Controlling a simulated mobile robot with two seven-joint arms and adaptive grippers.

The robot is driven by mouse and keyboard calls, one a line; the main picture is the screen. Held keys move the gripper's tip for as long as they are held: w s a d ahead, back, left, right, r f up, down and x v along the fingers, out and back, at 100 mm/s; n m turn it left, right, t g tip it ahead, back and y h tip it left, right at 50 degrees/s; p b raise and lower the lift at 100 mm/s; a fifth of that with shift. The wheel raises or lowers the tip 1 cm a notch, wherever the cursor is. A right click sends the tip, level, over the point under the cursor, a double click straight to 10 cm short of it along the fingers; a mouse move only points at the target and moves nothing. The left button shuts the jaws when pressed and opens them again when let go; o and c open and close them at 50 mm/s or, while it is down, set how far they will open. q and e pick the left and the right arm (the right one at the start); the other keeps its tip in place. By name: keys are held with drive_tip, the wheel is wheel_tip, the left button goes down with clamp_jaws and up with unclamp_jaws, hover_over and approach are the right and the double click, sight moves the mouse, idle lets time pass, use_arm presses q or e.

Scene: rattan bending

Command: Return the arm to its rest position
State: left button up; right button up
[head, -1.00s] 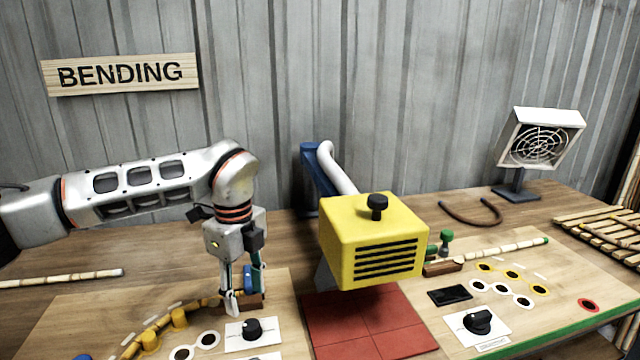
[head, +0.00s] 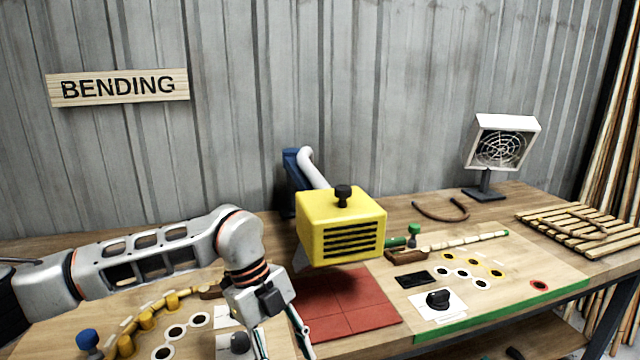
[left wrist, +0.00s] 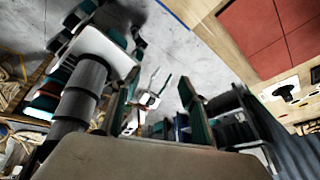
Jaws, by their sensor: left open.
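My left arm comes in from the left in the head view and bends down at the wrist. My left gripper (head: 282,342) is open and empty, near the bottom edge, in front of the red tiled mat (head: 345,305). Its fingers also show spread apart in the left wrist view (left wrist: 160,120), with grey floor beyond them. My right gripper is in neither view. A light rattan pole bends along yellow pegs (head: 145,320) on the left board, left of my gripper. My arm partly hides that board.
A yellow heater box (head: 340,225) stands above the red mat, close to my left wrist. The right board holds a black knob (head: 438,299), a straight pole (head: 465,245) and marked circles. A fan (head: 503,145), a curved brown piece (head: 440,212) and a slatted rack (head: 580,230) sit farther back.

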use_arm(q)
drive_tip(key=s+d+r+m+g+h, duration=0.1)
drive_tip(key=s+d+m+g+h, duration=0.2)
drive_tip(key=s+d+h, duration=0.65)
drive_tip(key=d+r+n+t+h, duration=0.2)
drive_tip(key=d+r+n+h, duration=0.1)
drive_tip(key=d+r+h, duration=0.4)
drive_tip(key=w+a+f+n+t, duration=0.3)
drive_tip(key=w+a+n+t, duration=0.35)
drive_tip(key=n+t, duration=0.6)
drive_tip(key=w+a+f+n+t+y, duration=0.3)
drive_tip(key=a+f+n+t+y, duration=0.35)
drive_tip(key=a+f+y, duration=0.45)
drive_tip(key=s+a+f+n+g+y, duration=0.1)
drive_tip(key=s+a+f, duration=0.3)
drive_tip(key=f, duration=0.4)
drive_tip(key=s+a+f+n+g+y, duration=0.1)
drive_tip(key=s+a+f+g+y, duration=0.1)
drive_tip(key=s+a+f, duration=0.3)
drive_tip(key=s+a+f+n+g+y, duration=0.1)
drive_tip(key=s+a+f+y, duration=0.3)
drive_tip(key=f, duration=0.6)
drive_tip(key=shift+s+a+f+n+g, duration=0.4)
drive_tip(key=shift+s+n, duration=0.1)
drive_tip(key=shift+s, duration=0.75)
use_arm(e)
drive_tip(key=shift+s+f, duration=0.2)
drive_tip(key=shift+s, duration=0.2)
